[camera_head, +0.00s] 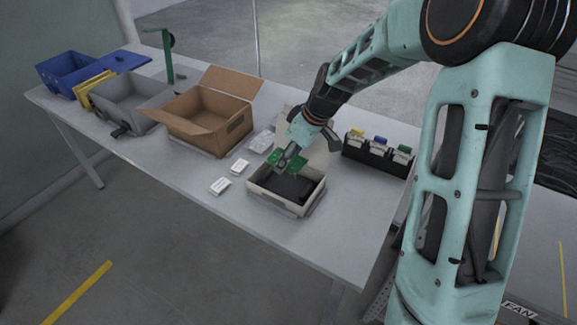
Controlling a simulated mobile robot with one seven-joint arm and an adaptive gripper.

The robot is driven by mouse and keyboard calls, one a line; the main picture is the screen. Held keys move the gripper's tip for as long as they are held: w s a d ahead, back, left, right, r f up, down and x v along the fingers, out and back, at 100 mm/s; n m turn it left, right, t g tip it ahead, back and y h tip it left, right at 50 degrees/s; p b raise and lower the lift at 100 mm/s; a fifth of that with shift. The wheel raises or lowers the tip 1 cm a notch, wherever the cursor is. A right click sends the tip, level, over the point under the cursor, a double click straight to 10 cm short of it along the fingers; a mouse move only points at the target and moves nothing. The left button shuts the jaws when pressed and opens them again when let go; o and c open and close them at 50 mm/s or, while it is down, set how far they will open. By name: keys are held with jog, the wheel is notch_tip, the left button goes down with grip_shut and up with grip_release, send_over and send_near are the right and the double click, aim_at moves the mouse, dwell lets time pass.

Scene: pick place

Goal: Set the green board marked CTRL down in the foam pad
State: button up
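The green board (298,163) shows in two patches on either side of my gripper's fingers, above the far part of a light open box. Its marking is too small to read. My gripper (284,163) points down at the board and covers its middle; the fingers look close together, but I cannot see whether they are closed on it. The black foam pad (289,188) lies inside the light box (272,203). I cannot tell whether the board touches the foam.
An open cardboard box (192,124), a grey bin (128,98) and a blue bin (68,70) stand to the left. Small white boxes (220,186) lie left of the light box. A black rack (377,155) with coloured items stands to the right. The table's front right is clear.

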jog(key=shift+f+b, duration=1.7)
jog(key=shift+f, duration=1.15)
jog(key=shift+f+b, duration=0.6)
jog(key=shift+f, duration=0.15)
jog(key=shift+f+b, duration=0.8)
jog(key=shift+b, duration=0.15)
jog(key=o, duration=1)
jog(key=shift+c, duration=0.2)
jog(key=c, duration=0.3)
